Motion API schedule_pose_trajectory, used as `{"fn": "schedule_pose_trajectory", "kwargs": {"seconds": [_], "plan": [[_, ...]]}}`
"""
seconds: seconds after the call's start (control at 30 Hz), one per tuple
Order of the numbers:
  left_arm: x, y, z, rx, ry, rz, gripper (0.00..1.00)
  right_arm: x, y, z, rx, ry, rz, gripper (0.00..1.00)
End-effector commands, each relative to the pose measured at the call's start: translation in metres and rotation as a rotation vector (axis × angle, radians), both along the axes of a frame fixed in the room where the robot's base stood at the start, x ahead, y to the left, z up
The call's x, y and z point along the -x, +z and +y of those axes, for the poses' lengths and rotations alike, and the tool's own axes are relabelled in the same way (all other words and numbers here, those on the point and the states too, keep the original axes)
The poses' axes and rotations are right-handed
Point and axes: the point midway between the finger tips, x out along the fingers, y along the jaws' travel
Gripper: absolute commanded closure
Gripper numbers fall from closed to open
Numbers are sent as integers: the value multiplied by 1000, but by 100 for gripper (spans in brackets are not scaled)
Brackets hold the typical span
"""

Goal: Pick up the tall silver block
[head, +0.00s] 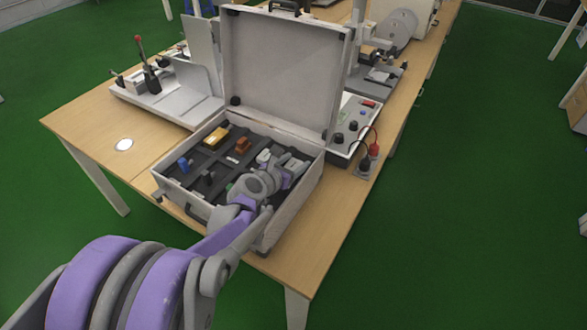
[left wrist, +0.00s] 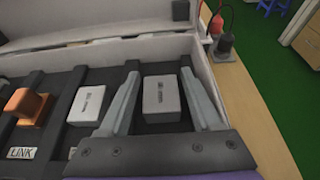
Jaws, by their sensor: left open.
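An open silver case (head: 215,200) holds a dark tray with several components. My left gripper (head: 288,165) is over the right part of the tray. In the left wrist view, the left gripper (left wrist: 160,74) is open, with one finger on either side of a light silver block (left wrist: 163,96) that has small print on top. Whether the fingers touch it cannot be told. A second silver block (left wrist: 87,104) lies to the left, outside the left finger. Which block is taller is hard to judge. The right gripper is not in view.
An orange block (left wrist: 28,105) sits left in the tray, above a LINK label (left wrist: 21,153). The raised case lid (head: 285,70) stands behind the tray. A control box (head: 350,125) with red and black plugs (head: 372,152) is at the right.

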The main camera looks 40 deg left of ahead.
Motion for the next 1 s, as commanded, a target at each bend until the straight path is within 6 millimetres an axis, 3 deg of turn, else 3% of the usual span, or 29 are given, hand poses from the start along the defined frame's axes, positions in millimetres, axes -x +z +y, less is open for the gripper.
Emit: {"fn": "schedule_pose_trajectory", "kwargs": {"seconds": [0.17, 0.5, 0.83, 1.0], "plan": [[0, 0, 0, 0, 0, 0, 39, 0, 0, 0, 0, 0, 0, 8], [1, 0, 0, 0, 0, 0, 100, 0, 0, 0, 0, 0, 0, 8], [1, 2, 0, 0, 0, 0, 100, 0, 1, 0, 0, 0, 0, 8], [1, 25, 0, 0, 0, -1, 100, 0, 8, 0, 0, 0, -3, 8]]}}
